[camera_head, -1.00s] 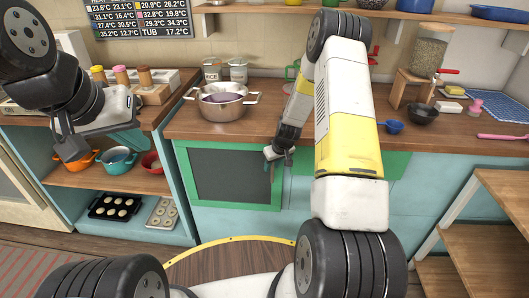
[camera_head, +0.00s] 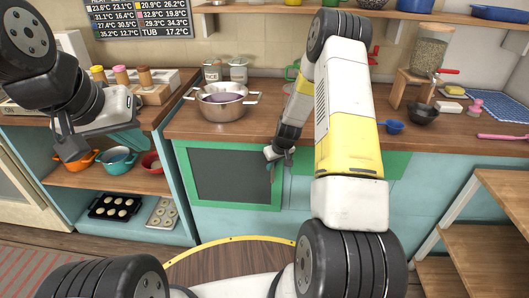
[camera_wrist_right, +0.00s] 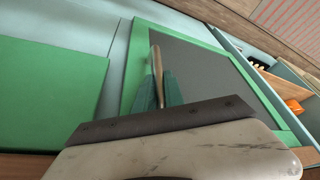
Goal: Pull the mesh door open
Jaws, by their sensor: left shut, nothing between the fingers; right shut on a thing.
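The mesh door (camera_head: 232,174) is a dark grey panel in a green frame, below the counter. It looks closed, flush with the cabinet front. It fills the middle of the right wrist view (camera_wrist_right: 208,58). My right gripper (camera_head: 272,162) is at the door's right edge, partly hidden by its own arm. In the right wrist view its green fingers (camera_wrist_right: 161,92) are shut on a thin tan handle (camera_wrist_right: 156,60) on the door's frame. My left gripper (camera_head: 130,142) is shut and empty, above the open shelf at the left.
A steel pot (camera_head: 224,106) stands on the counter above the door. An orange pot (camera_head: 82,161), a teal pot (camera_head: 118,160) and baking tins (camera_head: 115,207) are on the left shelves. Wooden steps (camera_head: 480,215) stand at the right. Floor in front of the door is clear.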

